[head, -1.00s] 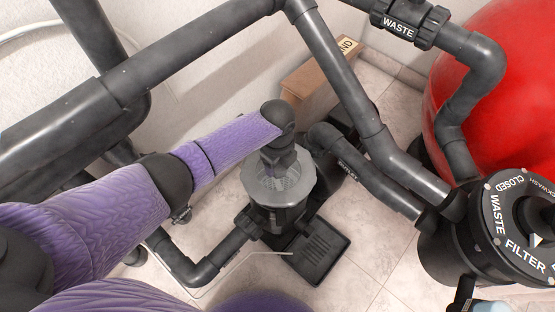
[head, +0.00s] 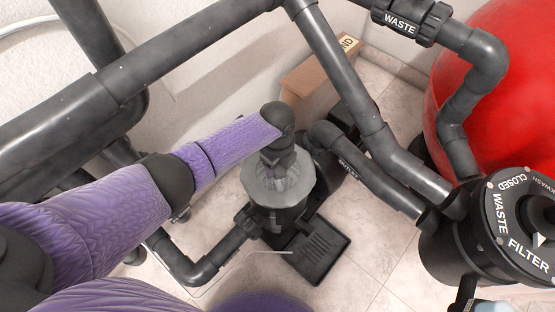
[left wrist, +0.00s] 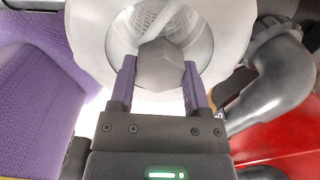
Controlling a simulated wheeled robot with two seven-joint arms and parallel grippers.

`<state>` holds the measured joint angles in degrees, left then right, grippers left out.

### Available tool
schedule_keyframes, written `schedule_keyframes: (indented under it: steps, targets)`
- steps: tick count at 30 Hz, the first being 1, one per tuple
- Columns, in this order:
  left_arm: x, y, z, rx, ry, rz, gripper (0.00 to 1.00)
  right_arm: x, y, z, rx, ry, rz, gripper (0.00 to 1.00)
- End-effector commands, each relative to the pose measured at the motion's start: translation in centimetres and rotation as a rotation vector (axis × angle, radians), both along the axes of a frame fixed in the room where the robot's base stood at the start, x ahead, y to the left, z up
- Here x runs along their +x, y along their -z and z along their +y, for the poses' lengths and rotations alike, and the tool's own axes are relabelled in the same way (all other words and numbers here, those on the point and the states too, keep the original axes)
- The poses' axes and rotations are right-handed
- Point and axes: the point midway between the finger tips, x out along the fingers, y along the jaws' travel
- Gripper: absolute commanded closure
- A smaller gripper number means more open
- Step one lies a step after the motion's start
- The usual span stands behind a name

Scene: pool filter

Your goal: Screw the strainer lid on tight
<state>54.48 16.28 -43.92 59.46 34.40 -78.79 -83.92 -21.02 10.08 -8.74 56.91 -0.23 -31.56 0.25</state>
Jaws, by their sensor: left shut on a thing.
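The clear, many-sided strainer lid (head: 298,188) sits on top of the dark strainer pot (head: 280,220) in the head view. My left gripper (head: 279,160) reaches down over the lid's middle; its wrist hides part of the lid. In the left wrist view the two fingers of my left gripper (left wrist: 159,66) are shut on the grey faceted knob at the centre of the lid (left wrist: 228,45). The pale basket shows through the lid. The seam between lid and pot is too small to judge. My right gripper is not in view.
Dark pipes run above and beside the pump, including a thick diagonal pipe (head: 345,85). A brown box (head: 318,68) stands behind. A filter valve (head: 505,235) and a red tank (head: 510,90) stand at the right. Tiled floor (head: 365,255) is clear in front.

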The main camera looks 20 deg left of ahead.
Motion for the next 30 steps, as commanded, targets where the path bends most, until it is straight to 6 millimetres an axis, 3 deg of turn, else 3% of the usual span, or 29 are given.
schedule_keyframes:
  steps: [25,30]
  targets:
    - [0.0,1.8,0.0,0.0,0.005,0.0,1.0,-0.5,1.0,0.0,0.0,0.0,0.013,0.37]
    - [0.1,1.9,0.0,0.001,0.332,0.0,1.0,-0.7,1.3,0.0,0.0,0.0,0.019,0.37]
